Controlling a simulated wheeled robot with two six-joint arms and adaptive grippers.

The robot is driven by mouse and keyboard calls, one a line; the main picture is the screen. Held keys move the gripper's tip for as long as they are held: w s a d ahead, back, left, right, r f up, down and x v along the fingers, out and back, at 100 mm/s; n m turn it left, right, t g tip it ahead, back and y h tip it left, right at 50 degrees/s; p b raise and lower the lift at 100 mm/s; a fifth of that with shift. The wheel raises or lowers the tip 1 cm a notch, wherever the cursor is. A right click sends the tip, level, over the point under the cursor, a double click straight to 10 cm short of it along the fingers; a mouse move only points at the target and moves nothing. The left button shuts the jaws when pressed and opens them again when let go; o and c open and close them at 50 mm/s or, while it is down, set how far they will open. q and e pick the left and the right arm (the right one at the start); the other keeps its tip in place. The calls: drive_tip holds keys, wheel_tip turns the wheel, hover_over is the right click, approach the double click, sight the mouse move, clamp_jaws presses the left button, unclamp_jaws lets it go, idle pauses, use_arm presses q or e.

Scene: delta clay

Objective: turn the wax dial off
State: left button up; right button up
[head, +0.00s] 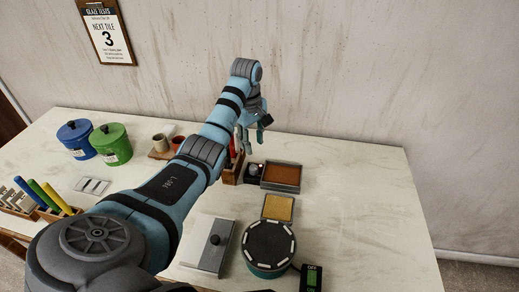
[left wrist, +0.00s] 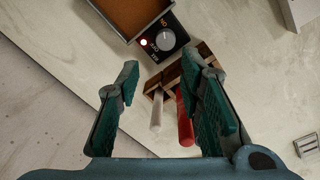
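The wax dial is a grey round knob (left wrist: 167,40) on a small black box with an ON label. A red light (left wrist: 144,42) glows beside the knob. In the head view the dial box (head: 253,171) sits left of a grey-rimmed tray (head: 281,176) with brown content, likely the wax. My left gripper (head: 252,138) is above the back of the table, near the dial. In the left wrist view it (left wrist: 160,75) is open and empty, with the dial ahead beyond its fingertips. The knob's exact setting is too small to read. My right gripper is not in view.
A wooden holder (left wrist: 175,78) with a red and a pale stick stands beside the dial, below my open fingers. A round turntable (head: 268,246), a tan tile (head: 278,208) and a switch box (head: 311,279) are nearer. The table's right side is clear.

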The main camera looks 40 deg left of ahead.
sight(254, 167)
use_arm(q)
drive_tip(key=f, duration=0.2)
drive_tip(key=s+f, duration=0.1)
drive_tip(key=f, duration=0.1)
drive_tip(key=f+b, duration=0.1)
drive_tip(key=f, duration=0.2)
drive_tip(key=shift+s, duration=0.35)
drive_tip(key=f, duration=0.1)
drive_tip(key=w+f, duration=0.2)
drive_tip(key=f, duration=0.1)
drive_tip(key=shift+f+b, duration=0.1)
drive_tip(key=shift+b, duration=0.3)
drive_tip(key=shift+s, duration=0.1)
drive_tip(key=shift+s+r, duration=0.25)
drive_tip(key=shift+s, duration=0.05)
drive_tip(key=shift+c, duration=0.6)
drive_tip(key=c, duration=0.3)
clamp_jaws()
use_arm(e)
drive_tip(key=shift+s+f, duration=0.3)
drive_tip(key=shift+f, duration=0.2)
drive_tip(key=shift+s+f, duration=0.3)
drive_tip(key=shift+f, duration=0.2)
